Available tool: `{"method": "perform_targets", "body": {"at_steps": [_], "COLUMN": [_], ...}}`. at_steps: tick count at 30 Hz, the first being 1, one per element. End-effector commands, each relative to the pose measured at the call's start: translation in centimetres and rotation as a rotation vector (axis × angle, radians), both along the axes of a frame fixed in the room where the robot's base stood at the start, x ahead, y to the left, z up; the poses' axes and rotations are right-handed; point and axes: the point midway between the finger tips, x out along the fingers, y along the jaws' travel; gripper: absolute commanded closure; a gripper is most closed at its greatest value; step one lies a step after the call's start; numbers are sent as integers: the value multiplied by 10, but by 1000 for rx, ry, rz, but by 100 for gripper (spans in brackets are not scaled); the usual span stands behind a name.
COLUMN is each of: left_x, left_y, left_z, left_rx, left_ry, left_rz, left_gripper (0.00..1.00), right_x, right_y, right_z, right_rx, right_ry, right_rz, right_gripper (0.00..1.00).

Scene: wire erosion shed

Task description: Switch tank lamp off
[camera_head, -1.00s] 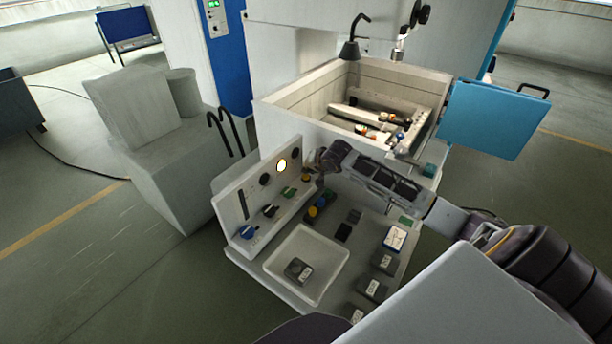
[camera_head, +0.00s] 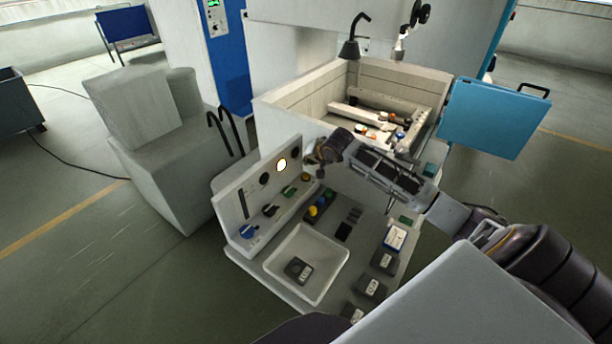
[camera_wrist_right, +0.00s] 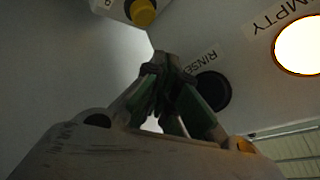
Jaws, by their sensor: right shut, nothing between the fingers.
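A black gooseneck lamp (camera_head: 349,48) stands at the back rim of the machine's tank (camera_head: 300,100). The control panel (camera_head: 245,195) below it carries a row of knobs: a blue one (camera_head: 248,231), a dark one (camera_head: 270,210), a green one (camera_head: 289,191) and a yellow one (camera_head: 305,179). My right gripper (camera_head: 312,152) is shut and empty, above the yellow knob at the panel's far end. In the right wrist view, the fingertips (camera_wrist_right: 162,65) show near a dark round indicator (camera_wrist_right: 212,92) labelled RINSE. The yellow knob (camera_wrist_right: 143,12) is at the top there. My left gripper is not in view.
A lit white indicator (camera_head: 281,164) glows on the panel; its label ends in MPTY in the wrist view. A white tray (camera_head: 325,255) with a dark block sits on the shelf, beside several small blocks. A blue door (camera_head: 495,118) stands open at right.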

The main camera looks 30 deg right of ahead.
Motion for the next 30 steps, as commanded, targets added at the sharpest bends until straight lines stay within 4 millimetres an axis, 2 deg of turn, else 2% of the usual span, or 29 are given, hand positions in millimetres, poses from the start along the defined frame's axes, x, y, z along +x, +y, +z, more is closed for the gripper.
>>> {"method": "perform_targets", "body": {"at_steps": [12, 30], "left_x": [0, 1], "left_y": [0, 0], "left_z": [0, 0], "left_rx": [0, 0], "left_ry": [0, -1], "left_rz": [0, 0], "left_gripper": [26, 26], "right_x": [0, 0], "right_y": [0, 0], "right_z": [22, 22], "right_rx": [-1, -1], "right_ry": [-1, 0], "right_rz": [0, 1], "right_gripper": [100, 100]}}
